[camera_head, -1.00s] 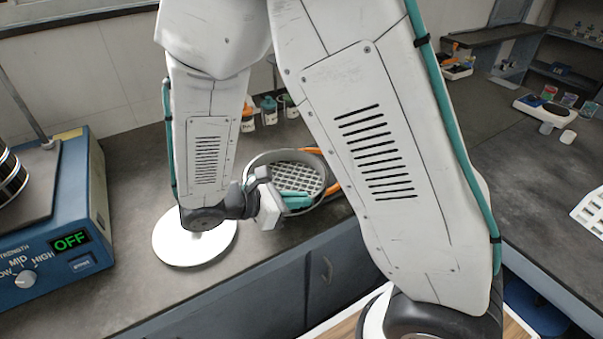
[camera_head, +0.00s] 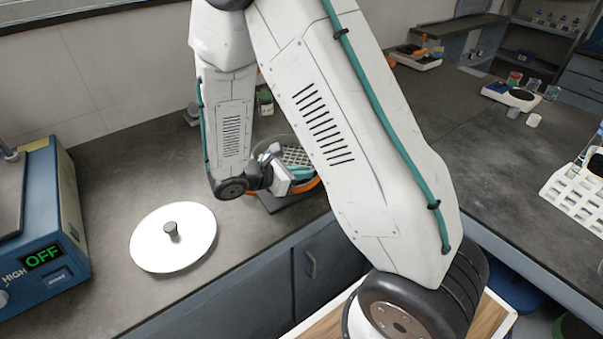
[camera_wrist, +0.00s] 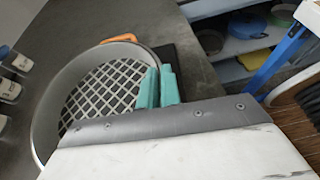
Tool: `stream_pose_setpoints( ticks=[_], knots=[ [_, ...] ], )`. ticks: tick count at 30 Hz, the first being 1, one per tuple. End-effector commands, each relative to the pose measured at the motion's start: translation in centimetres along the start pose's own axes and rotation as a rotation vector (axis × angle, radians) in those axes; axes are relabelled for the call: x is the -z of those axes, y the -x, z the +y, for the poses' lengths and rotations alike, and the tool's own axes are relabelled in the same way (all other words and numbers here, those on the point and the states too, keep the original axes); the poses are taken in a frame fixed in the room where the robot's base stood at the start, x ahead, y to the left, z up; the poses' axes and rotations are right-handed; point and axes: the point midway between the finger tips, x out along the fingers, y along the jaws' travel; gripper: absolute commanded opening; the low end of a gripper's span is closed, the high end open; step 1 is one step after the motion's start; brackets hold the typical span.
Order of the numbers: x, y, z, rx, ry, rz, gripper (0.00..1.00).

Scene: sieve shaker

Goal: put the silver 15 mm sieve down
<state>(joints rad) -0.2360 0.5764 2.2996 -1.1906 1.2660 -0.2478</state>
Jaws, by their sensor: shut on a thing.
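The silver sieve (camera_wrist: 104,88), round with a coarse square mesh, fills the left of the wrist view. In the head view the sieve (camera_head: 293,153) shows over the right part of the bench, partly hidden by my arm. My gripper (camera_wrist: 158,86) has its teal fingers shut on the near right side of the sieve's wall. The gripper also shows in the head view (camera_head: 298,174). The sieve looks about level. I cannot tell whether its underside touches what is below.
An orange-edged thing (camera_wrist: 122,39) and a dark flat slab (camera_wrist: 188,72) show beside and beneath the sieve. A white lid with a dark knob (camera_head: 150,245) lies on the bench. The blue shaker (camera_head: 50,225), reading OFF, stands left. Small jars (camera_wrist: 8,90) stand behind. Bare bench lies around the lid.

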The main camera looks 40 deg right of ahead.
Motion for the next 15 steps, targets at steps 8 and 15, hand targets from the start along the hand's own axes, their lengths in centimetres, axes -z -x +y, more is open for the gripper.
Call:
stream_pose_setpoints(
  ticks=[8,15],
  knots=[
    [0.29,-0.09,0.01,-0.001,-0.002,0.000,0.00],
    [0.37,-0.12,-0.01,0.000,-0.001,0.001,0.27]
  ],
)
